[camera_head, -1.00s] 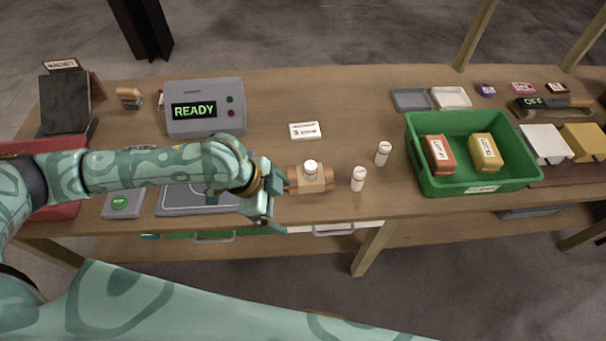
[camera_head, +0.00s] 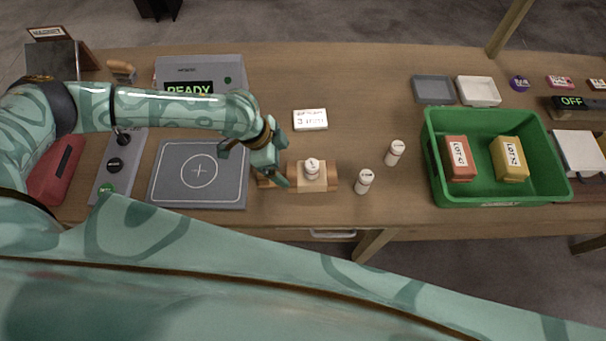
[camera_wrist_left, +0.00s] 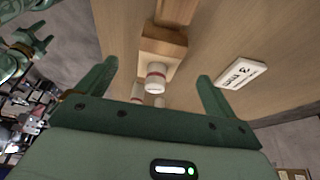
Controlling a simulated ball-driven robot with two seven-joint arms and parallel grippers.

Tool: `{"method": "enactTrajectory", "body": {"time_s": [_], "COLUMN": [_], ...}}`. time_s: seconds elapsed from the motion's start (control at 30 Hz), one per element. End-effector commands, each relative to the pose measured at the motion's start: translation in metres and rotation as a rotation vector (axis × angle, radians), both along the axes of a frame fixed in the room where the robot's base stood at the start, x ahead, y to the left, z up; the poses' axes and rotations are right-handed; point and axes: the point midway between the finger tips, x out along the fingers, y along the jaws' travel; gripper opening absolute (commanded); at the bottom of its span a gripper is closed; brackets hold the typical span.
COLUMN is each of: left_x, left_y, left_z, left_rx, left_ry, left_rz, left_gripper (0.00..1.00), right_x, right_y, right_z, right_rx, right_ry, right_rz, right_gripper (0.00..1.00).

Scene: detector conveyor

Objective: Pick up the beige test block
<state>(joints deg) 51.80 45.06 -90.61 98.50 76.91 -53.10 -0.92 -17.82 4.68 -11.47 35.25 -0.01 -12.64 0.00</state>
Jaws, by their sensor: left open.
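The beige test block (camera_head: 316,184) sits on the table between wooden end pieces, with a white capped bottle (camera_head: 312,168) standing at it. In the left wrist view the block (camera_wrist_left: 163,43) shows ahead, beyond the bottle (camera_wrist_left: 155,80). My left gripper (camera_head: 283,160) is open just left of the block. Its two fingers (camera_wrist_left: 156,72) are spread, with the bottle and block in line with the gap and nothing clearly held. A teal gripper-like part, probably my right gripper (camera_wrist_left: 30,45), shows at the left edge of the wrist view; its jaws are unclear.
Two white bottles (camera_head: 365,181) (camera_head: 395,152) stand right of the block. A white label card (camera_head: 310,120) lies behind it. A grey plate with a crosshair (camera_head: 198,198) is on the left. A green bin (camera_head: 500,197) holds a red and a yellow block.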

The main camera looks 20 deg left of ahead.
Motion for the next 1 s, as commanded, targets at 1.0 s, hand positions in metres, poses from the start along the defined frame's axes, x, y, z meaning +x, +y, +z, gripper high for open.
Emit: {"method": "enactTrajectory", "body": {"time_s": [1.0], "left_x": [0.012], "left_y": [-0.032], "left_z": [-0.083], "left_rx": [0.0], "left_ry": [0.0], "left_rz": [-0.001], "left_gripper": [0.62], "right_x": [0.009], "right_y": [0.003], "right_z": [-0.018], "right_rx": [0.004], "right_ry": [-0.012], "right_rz": [-0.002], "right_gripper": [0.53]}}
